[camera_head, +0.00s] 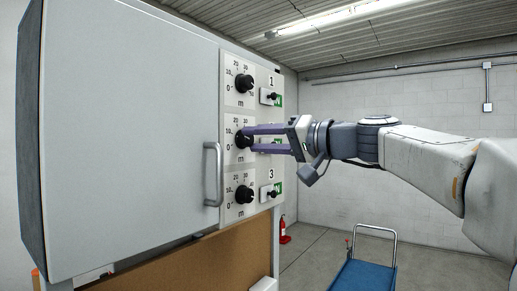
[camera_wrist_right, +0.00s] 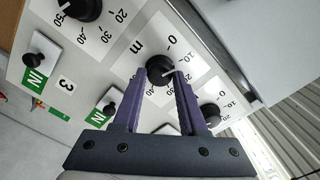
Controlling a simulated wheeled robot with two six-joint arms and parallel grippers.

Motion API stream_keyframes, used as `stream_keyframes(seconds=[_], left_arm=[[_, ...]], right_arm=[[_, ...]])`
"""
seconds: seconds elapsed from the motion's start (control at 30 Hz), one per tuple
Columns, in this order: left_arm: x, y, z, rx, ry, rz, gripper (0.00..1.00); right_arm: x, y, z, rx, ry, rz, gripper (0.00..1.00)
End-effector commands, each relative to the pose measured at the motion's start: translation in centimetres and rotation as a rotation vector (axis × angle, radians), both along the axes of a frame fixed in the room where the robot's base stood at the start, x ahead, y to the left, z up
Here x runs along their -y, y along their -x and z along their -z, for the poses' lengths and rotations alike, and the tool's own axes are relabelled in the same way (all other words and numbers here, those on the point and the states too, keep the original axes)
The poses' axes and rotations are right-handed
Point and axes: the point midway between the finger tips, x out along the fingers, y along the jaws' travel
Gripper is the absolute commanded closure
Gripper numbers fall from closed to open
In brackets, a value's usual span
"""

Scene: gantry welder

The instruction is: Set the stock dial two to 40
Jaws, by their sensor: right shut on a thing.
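Stock dial two is the middle black knob (camera_head: 243,139) on the panel, on a white scale plate marked 0 to 40 and beyond. My right gripper (camera_head: 246,138) reaches in from the right, its purple fingers shut on the knob. In the right wrist view the knob (camera_wrist_right: 160,70) sits between the fingertips (camera_wrist_right: 158,82), and the scale appears rotated. A white pointer mark shows on the knob. The fingers hide part of the scale, and I cannot read the exact setting. My left gripper is not in view.
Similar dials sit above (camera_head: 244,83) and below (camera_head: 244,194). Small black switch knobs line the panel's right side. A grey door handle (camera_head: 212,174) stands out left of the dials. A blue trolley (camera_head: 362,276) and a fire extinguisher (camera_head: 284,231) stand on the floor.

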Motion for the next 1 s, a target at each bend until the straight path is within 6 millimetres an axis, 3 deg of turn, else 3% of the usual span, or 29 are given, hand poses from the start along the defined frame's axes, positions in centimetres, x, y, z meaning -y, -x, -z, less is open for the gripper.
stream_keyframes(seconds=[0.43,1.0], left_arm=[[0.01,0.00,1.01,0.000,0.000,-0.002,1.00],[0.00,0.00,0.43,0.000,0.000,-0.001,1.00]], right_arm=[[0.08,-0.08,-0.04,-0.344,-0.252,0.002,1.00],[0.10,-0.08,-0.18,-0.782,-0.572,0.003,1.00]])
